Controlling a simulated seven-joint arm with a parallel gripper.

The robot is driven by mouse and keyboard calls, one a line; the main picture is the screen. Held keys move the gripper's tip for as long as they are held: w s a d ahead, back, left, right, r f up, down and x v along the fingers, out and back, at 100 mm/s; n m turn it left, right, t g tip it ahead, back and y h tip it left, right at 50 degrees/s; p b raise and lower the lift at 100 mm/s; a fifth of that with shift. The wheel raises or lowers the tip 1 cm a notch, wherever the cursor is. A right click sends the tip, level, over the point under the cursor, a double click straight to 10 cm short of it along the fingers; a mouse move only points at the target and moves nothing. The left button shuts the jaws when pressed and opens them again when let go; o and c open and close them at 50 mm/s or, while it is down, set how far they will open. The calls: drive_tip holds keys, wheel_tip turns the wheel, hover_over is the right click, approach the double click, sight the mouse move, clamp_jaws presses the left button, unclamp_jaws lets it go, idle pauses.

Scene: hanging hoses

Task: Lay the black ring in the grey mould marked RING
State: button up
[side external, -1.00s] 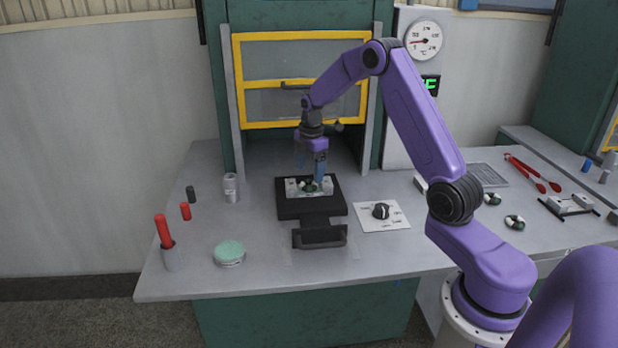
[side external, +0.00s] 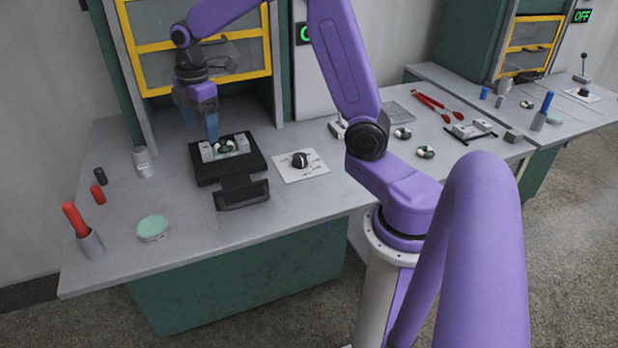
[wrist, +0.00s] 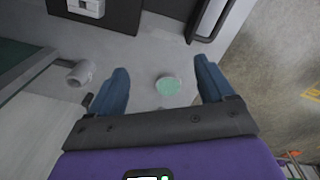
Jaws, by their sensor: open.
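I cannot make out any RING lettering. Small pale grey mould blocks (side external: 207,152) stand on a black plate with a front handle, around a dark ring-like piece (side external: 226,146) with white and green patches. A black round thing (side external: 300,160) sits on a white printed card to the right; I cannot tell if it is a ring or a knob. My gripper (side external: 200,130) points down near the plate's back left in the side view.
A green-topped tin (side external: 153,228) stands at the front left, with a red stick in a grey cup (side external: 89,244), small cylinders and a grey canister (side external: 143,162) nearby.

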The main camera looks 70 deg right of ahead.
drive_tip(key=s+a, duration=1)
drive_tip(key=s, duration=0.5)
drive_tip(key=s+f+m, duration=0.1)
drive_tip(key=s, duration=1.5)
drive_tip(key=shift+s+d+m, duration=0.2)
drive_tip(key=shift+d+m, duration=0.2)
